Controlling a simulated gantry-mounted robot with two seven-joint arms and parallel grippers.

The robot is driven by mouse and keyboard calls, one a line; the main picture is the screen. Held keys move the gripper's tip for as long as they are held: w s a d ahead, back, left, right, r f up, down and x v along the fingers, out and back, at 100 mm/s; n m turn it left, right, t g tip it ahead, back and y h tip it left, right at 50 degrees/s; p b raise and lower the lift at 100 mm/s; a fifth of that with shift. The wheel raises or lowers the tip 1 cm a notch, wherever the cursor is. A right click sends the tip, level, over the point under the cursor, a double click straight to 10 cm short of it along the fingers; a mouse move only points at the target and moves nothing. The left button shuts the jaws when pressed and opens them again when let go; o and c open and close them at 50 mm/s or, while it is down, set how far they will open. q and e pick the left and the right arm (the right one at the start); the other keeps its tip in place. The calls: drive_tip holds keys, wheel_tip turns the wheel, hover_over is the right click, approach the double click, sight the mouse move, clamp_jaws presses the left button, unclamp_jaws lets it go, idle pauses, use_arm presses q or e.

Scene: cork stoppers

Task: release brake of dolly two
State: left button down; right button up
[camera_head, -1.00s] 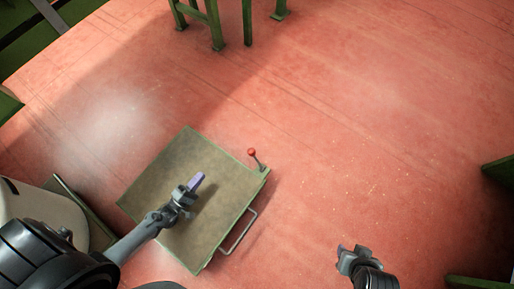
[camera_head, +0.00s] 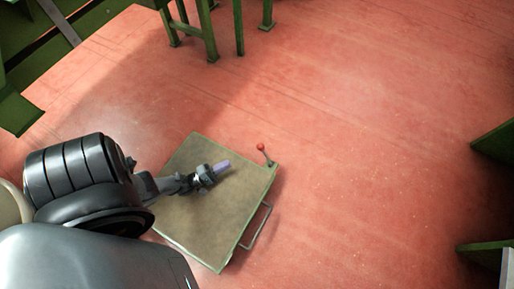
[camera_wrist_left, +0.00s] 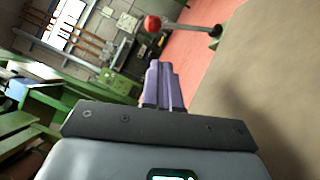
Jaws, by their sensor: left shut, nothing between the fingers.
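A low dolly with a brown top and green edges (camera_head: 222,222) stands on the red floor in the head view. A brake lever with a red ball knob (camera_head: 261,147) rises at its far right corner. The knob (camera_wrist_left: 152,23) also shows in the left wrist view, ahead of the fingers, on a dark stem. My left gripper (camera_head: 222,167) is over the dolly top, pointing right toward the lever and apart from it. Its purple fingers (camera_wrist_left: 164,84) are shut with nothing between them. My right gripper is out of view.
A metal loop handle (camera_head: 258,226) is on the dolly's right side. Green table legs (camera_head: 209,30) stand at the back, and green furniture (camera_head: 495,145) is at the right edge. The red floor right of the dolly is clear.

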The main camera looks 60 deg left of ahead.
use_arm(q)
drive_tip(key=shift+w+a+r, duration=0.2)
drive_tip(key=shift+w+r, duration=0.1)
drive_tip(key=shift+w, duration=0.3)
drive_tip(key=shift+w+a+r, duration=0.15)
drive_tip(key=shift+w+r, duration=0.1)
drive_tip(key=shift+w, duration=0.3)
drive_tip(key=shift+w+r+t, duration=0.15)
drive_tip(key=shift+w+t, duration=0.15)
drive_tip(key=shift+w, duration=0.25)
drive_tip(key=shift+s, duration=0.3)
approach(265, 155)
drive_tip(key=w+a+r, duration=0.3)
drive_tip(key=w+r, duration=0.1)
drive_tip(key=r, duration=0.1)
drive_tip(key=shift+w+a, duration=0.3)
drive_tip(key=shift+w, duration=0.05)
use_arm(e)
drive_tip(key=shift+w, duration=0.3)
use_arm(q)
drive_tip(key=shift+s+r, duration=0.1)
drive_tip(key=shift+r, duration=0.05)
